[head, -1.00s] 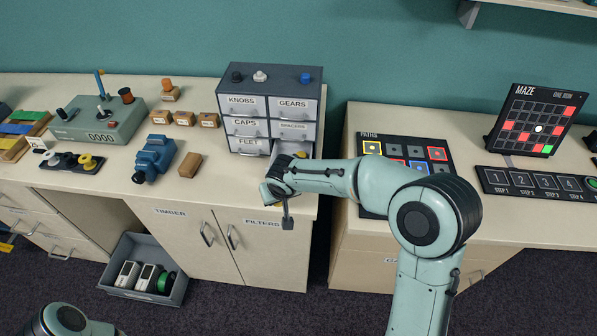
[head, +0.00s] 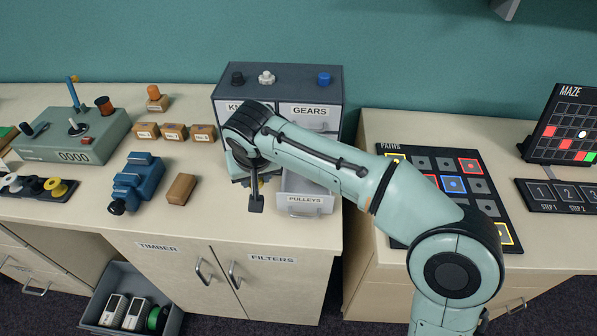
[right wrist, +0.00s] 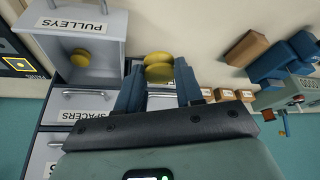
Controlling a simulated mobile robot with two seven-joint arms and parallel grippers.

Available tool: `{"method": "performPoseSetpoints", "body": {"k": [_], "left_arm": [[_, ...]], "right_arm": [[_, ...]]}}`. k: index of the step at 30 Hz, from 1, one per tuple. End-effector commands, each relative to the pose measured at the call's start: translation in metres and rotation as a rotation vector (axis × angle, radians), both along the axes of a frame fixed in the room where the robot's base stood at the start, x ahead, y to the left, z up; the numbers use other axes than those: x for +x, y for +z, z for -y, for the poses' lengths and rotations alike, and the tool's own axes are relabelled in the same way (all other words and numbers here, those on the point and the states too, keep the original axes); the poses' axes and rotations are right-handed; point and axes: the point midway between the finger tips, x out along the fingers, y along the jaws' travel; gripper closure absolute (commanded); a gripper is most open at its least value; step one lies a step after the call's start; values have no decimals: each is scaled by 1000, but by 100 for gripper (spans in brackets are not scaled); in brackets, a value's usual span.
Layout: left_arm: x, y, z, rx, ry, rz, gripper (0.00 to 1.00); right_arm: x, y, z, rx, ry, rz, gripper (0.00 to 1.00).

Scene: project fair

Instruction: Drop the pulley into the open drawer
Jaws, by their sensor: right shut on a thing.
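My right gripper (right wrist: 159,80) is shut on a yellow pulley (right wrist: 158,66), held between its two blue fingers in the right wrist view. In the head view my right arm reaches in from the right, and its wrist hides most of the gripper. The open drawer labelled PULLEYS (head: 305,205) is pulled out of the dark cabinet. The held pulley is beside the drawer, on its left in the head view. In the right wrist view the open drawer (right wrist: 60,38) has another yellow pulley (right wrist: 80,57) inside. My left gripper is not in view.
The drawer cabinet (head: 280,80) stands at the back of the counter, with knobs on top. A blue vice (head: 138,182) and a wooden block (head: 181,189) lie to its left. A rack with black and yellow spools (head: 38,187) is farther left. The PATHS board (head: 425,190) is right.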

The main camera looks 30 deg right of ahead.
Motion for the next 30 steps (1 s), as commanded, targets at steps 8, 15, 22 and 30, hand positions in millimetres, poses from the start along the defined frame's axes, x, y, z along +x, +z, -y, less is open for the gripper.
{"method": "performPoseSetpoints", "body": {"k": [8, 15, 22, 30], "left_arm": [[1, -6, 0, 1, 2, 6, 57], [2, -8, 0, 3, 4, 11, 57], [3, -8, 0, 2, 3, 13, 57], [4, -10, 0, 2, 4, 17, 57]], "right_arm": [[7, -29, 54, -2, -10, -3, 96], [14, -49, 93, -1, -5, -1, 96], [17, -60, 112, -1, -5, -2, 96], [21, -80, 137, -1, -3, -1, 96]]}}
